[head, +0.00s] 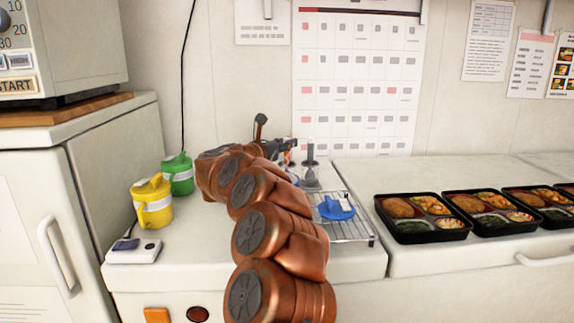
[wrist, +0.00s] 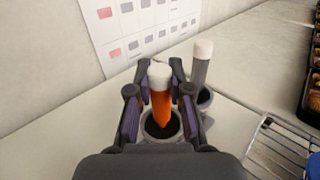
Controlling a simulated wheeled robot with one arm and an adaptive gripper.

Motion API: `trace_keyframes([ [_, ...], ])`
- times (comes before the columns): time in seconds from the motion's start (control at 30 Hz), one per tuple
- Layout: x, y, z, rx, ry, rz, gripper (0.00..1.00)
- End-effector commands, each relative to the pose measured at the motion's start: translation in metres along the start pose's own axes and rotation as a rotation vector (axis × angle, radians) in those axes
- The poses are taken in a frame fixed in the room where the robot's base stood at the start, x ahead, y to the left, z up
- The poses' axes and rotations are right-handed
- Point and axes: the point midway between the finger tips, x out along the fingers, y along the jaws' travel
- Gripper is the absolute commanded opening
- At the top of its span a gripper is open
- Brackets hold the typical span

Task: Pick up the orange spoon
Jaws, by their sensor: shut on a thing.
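The orange spoon (wrist: 161,104) shows in the wrist view as an orange handle with a pale, whitish top end. It stands upright in a round grey holder with a dark opening (wrist: 152,130). My gripper (wrist: 161,74) is around its upper part, a finger on each side, shut on it. In the head view my gripper (head: 287,146) is at the back of the counter, and a little orange shows by it; my arm hides much of that spot.
A grey utensil (wrist: 202,68) with a whitish top stands in a holder close on the right. A wire rack (head: 345,229) bears a blue item (head: 335,210). Yellow (head: 152,203) and green (head: 178,174) jugs stand left of my arm. Several bento trays (head: 425,238) line the right counter.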

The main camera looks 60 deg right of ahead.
Motion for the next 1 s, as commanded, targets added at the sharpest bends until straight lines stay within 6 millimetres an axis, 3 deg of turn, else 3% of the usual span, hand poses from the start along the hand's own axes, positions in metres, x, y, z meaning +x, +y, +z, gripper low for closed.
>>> trace_keyframes([
  [0.37,-0.001,0.001,0.008,0.002,0.000,0.001,0.00],
  [0.73,0.000,-0.001,0.069,0.005,-0.001,-0.003,0.00],
  [1.0,0.000,0.000,0.095,0.002,0.000,-0.002,0.00],
])
